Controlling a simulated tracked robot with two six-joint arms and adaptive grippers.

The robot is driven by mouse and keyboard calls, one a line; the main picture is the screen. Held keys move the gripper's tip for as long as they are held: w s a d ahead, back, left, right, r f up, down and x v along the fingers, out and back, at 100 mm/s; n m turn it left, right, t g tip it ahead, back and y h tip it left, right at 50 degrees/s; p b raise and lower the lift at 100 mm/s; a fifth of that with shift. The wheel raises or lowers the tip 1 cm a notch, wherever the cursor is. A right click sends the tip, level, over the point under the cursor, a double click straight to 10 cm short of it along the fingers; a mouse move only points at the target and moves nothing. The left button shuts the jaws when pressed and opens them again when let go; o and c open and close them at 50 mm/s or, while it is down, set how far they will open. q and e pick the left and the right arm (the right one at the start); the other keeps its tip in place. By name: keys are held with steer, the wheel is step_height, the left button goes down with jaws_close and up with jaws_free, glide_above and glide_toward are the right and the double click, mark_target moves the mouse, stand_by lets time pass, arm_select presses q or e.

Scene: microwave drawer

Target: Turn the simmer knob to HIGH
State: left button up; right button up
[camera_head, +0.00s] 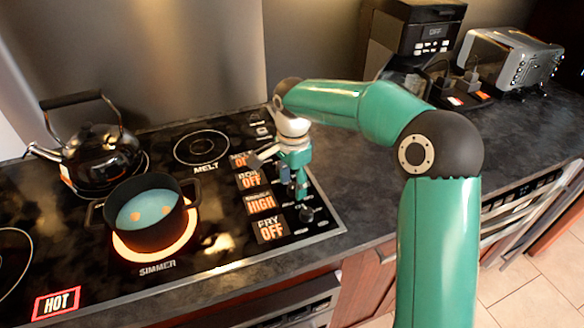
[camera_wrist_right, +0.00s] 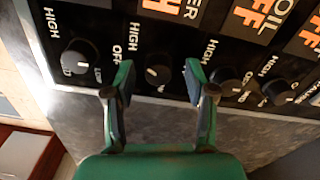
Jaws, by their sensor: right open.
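The simmer knob (camera_wrist_right: 158,74) is a round black knob with a light pointer mark, second from the left in the wrist view. My right gripper (camera_wrist_right: 158,75) is open, with a finger on each side of it and gaps to both. In the head view my right gripper (camera_head: 300,188) hangs over the knob row at the cooktop's right edge and hides the simmer knob. The SIMMER display (camera_head: 261,202) reads HIGH in orange. The simmer burner ring (camera_head: 157,257) glows orange under a black pot (camera_head: 150,237) of bluish liquid. My left gripper is not in view.
Other knobs flank it: the fry knob (camera_wrist_right: 80,60) and the boil knob (camera_wrist_right: 226,80). The FRY display (camera_head: 271,229) and BOIL display (camera_head: 250,179) read OFF. A black kettle (camera_head: 98,155) stands behind the pot. A toaster (camera_head: 512,58) and coffee machine (camera_head: 415,32) stand back right.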

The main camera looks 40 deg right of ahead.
mark_target(293, 185)
step_height(293, 185, up, 12)
steer(key=shift+f, duration=0.15)
stand_by(0.7)
